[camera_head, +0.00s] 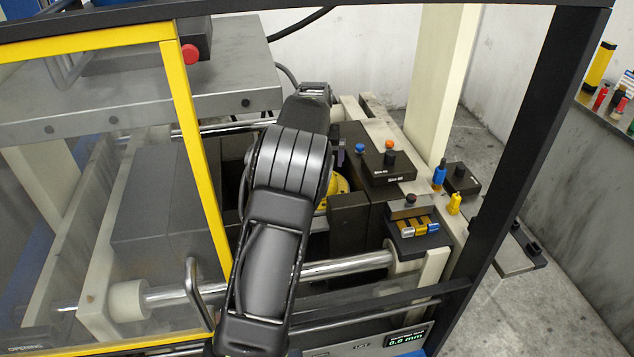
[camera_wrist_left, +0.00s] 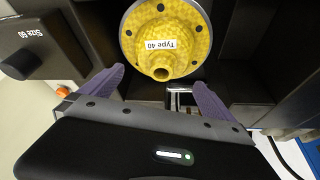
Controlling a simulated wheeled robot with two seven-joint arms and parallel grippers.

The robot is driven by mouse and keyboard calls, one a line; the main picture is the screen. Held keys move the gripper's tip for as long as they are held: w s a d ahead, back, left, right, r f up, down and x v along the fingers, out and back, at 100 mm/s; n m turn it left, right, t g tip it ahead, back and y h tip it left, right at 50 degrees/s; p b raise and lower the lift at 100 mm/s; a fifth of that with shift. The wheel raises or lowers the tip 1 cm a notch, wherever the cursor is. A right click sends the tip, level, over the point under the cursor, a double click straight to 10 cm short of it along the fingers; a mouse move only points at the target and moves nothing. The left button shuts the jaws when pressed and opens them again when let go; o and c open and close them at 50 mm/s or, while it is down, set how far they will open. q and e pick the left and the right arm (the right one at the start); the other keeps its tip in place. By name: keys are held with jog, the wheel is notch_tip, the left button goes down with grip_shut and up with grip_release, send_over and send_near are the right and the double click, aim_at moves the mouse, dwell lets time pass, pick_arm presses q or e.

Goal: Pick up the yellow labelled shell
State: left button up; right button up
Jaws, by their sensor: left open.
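The yellow labelled shell (camera_wrist_left: 185,25) is at the top of the left wrist view. It is a round, textured yellow cone with a dark-bolted grey rim, a hole in its tip and a white "Type 40" label. In the head view only a yellow sliver of it (camera_head: 338,186) shows behind my arm, inside the press. My left gripper (camera_wrist_left: 160,76) has its two purple fingers spread apart with nothing between them. The fingertips point toward the shell's near edge, on either side of its tip; the gap in depth cannot be judged.
Dark blocks of the press stand close around the shell. A "Size 60" block (camera_wrist_left: 38,48) is beside it. A yellow-framed clear door (camera_head: 190,130) is left of my arm, and a steel bar (camera_head: 345,266) crosses in front. Small tools (camera_head: 420,228) lie on the right ledge.

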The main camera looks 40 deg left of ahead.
pick_arm(q)
jog(key=shift+a+f+p, duration=0.15)
jog(key=shift+f+p, duration=0.15)
jog(key=shift+f, duration=0.05)
jog(key=p+x, duration=0.1)
jog(key=x, duration=0.2)
jog(key=shift+a+f, duration=0.1)
jog(key=shift+f, duration=0.15)
jog(key=shift+w+f, duration=0.2)
jog(key=shift+f, duration=0.15)
jog(key=shift+s, duration=0.15)
jog(key=c, duration=2)
jog(key=shift+r, duration=0.4)
grip_shut()
notch_tip(320, 180, up, 9)
jog(key=shift+r+b, duration=0.15)
jog(key=shift+b, duration=0.75)
